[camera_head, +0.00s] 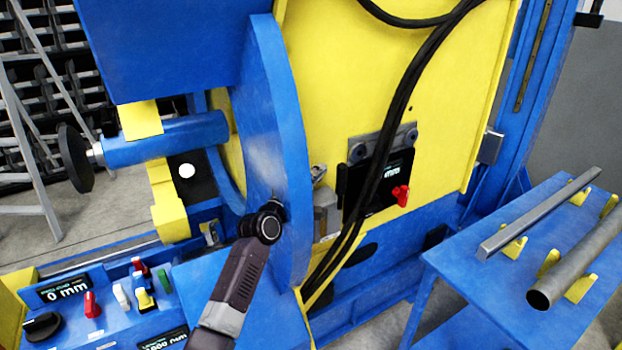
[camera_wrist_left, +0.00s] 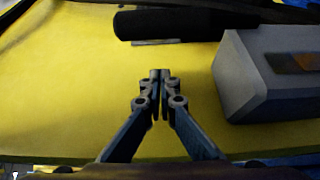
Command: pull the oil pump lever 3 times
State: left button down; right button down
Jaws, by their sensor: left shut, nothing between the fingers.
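My left gripper (camera_wrist_left: 160,75) is shut and empty in the left wrist view, its fingertips together in front of a yellow surface. A black cylindrical grip (camera_wrist_left: 185,24), which looks like the pump lever's handle, lies across the top of that view, apart from the fingertips. A grey block (camera_wrist_left: 268,75), perhaps the pump body, is to the right of the fingers. In the head view my left arm reaches up to the blue curved plate (camera_head: 280,130), and the fingers cannot be made out clearly. A grey block (camera_head: 326,212) shows just right of that plate. My right gripper is not in view.
Black hoses (camera_head: 402,100) hang down the yellow panel (camera_head: 440,130). A dark box with a red knob (camera_head: 400,195) is behind them. A control panel (camera_head: 105,305) is at lower left. A blue table (camera_head: 500,275) with metal bars stands at right.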

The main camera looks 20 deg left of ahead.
aim_at(341, 188)
pick_arm(q)
jog(key=d, duration=0.1)
jog(key=s+d+p, duration=0.1)
jog(key=d+p, duration=0.1)
jog(key=shift+s, duration=0.25)
jog(key=shift+s+d, duration=0.15)
jog(key=shift+d, duration=0.15)
jog(key=shift+f, duration=0.1)
